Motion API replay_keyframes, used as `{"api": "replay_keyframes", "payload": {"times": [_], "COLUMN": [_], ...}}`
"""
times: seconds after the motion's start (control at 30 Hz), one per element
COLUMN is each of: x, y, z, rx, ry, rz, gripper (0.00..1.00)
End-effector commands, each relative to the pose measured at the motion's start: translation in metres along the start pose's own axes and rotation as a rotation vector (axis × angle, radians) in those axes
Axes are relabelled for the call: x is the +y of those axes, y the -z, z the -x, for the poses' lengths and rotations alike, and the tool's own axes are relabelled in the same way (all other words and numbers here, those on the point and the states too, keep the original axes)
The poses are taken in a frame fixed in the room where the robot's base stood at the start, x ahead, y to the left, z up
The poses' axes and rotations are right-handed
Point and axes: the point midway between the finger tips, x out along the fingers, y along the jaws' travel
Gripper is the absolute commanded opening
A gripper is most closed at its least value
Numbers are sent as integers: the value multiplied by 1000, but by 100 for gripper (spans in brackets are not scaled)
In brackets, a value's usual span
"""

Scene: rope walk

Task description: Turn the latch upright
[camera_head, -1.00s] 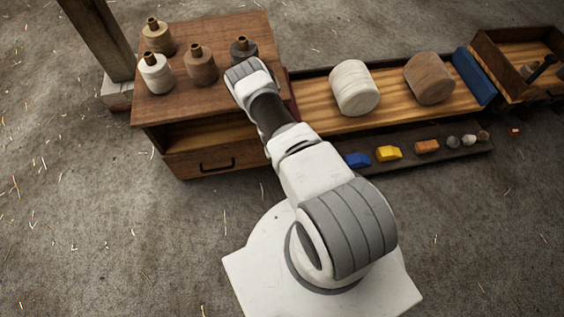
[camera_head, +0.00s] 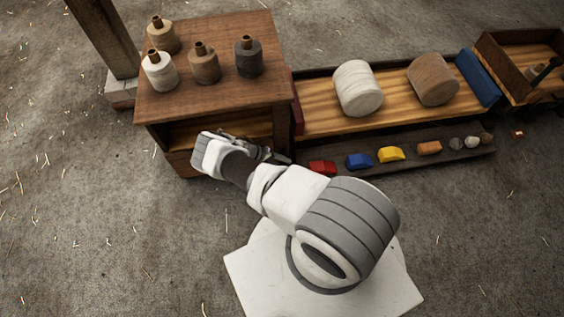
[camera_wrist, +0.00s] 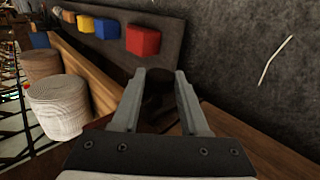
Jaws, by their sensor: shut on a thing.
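My gripper (camera_wrist: 161,78) has its two grey fingers closed around a small dark thing (camera_wrist: 158,92) in the wrist view. It seems to be the latch, but it is mostly hidden between the fingers, and I cannot tell its angle. In the head view my gripper is low at the front of the wooden cabinet (camera_head: 262,95), just below its top. My wrist covers much of the cabinet's drawer front there, and the latch cannot be made out.
Several spools stand on the cabinet top, including a white one (camera_head: 160,72). Right of it, a long tray holds a white roll (camera_head: 358,90) and a brown roll (camera_head: 433,80). A dark strip (camera_head: 375,170) before it carries several small blocks, nearest a red one (camera_head: 322,167).

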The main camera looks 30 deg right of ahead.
Motion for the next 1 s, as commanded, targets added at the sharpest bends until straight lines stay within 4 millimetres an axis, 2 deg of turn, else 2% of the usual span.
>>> {"api": "replay_keyframes", "payload": {"times": [0.67,0.7,0.83,1.0], "x": [-1,-1,-1,-1], "y": [-1,-1,-1,0], "z": [0,0,-1,0], "rx": [-4,-5,-4,-4], "ry": [-47,-47,-47,-47], "rz": [2,2,1,1], "gripper": [0,49,73,74]}}
